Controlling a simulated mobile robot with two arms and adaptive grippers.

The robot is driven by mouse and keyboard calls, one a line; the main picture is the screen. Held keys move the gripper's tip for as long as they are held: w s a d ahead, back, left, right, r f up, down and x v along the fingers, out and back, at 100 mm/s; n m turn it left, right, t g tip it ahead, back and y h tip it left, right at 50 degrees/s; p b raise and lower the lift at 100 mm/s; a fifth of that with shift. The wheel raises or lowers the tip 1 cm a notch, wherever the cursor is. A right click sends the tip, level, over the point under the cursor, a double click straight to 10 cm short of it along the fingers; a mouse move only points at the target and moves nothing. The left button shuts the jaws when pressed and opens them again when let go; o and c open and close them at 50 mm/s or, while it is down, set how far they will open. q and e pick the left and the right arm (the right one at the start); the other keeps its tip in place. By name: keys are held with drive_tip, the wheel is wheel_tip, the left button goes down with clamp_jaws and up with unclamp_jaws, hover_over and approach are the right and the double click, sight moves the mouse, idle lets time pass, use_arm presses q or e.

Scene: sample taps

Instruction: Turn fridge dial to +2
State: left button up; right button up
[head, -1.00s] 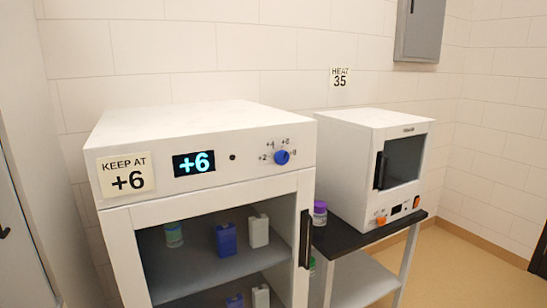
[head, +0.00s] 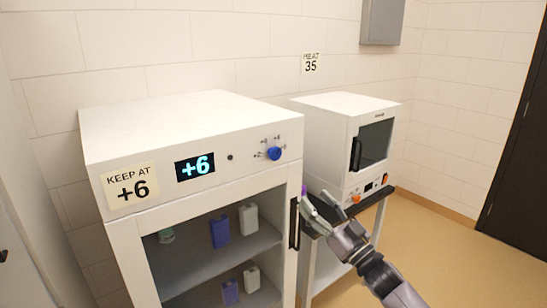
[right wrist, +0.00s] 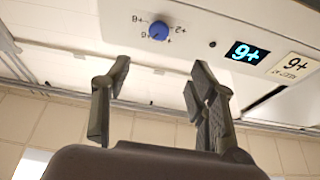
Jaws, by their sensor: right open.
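The white fridge (head: 190,105) has a round blue dial (head: 274,153) at the right of its top panel, with small number marks around it. Which mark the dial points to is too small to tell. The lit display (head: 195,166) reads +6, and the sign (head: 131,187) reads KEEP AT +6. My right gripper (head: 316,198) is open and empty, below and right of the dial, in front of the fridge's right edge. In the right wrist view, the picture is upside down and the dial (right wrist: 158,30) shows beyond the open fingers (right wrist: 160,75), apart from them. My left gripper is not in view.
The fridge's dark door handle (head: 294,222) is close to my right gripper. Bottles and cartons (head: 220,232) stand on the shelves. A white oven (head: 345,130) stands on a black-topped table (head: 378,200) to the right, under a HEAT 35 sign (head: 311,63).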

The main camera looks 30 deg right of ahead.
sight(277, 156)
drive_tip(key=p+x, duration=0.4)
drive_tip(key=x, duration=1.1)
drive_tip(key=shift+w+d+p, duration=0.15)
drive_tip(key=shift+w+p, duration=0.15)
drive_tip(key=shift+w, duration=0.05)
drive_tip(key=shift+w+r, duration=0.1)
drive_tip(key=shift+w, duration=0.55)
drive_tip(key=c, duration=1.1)
drive_tip(key=shift+c, duration=0.2)
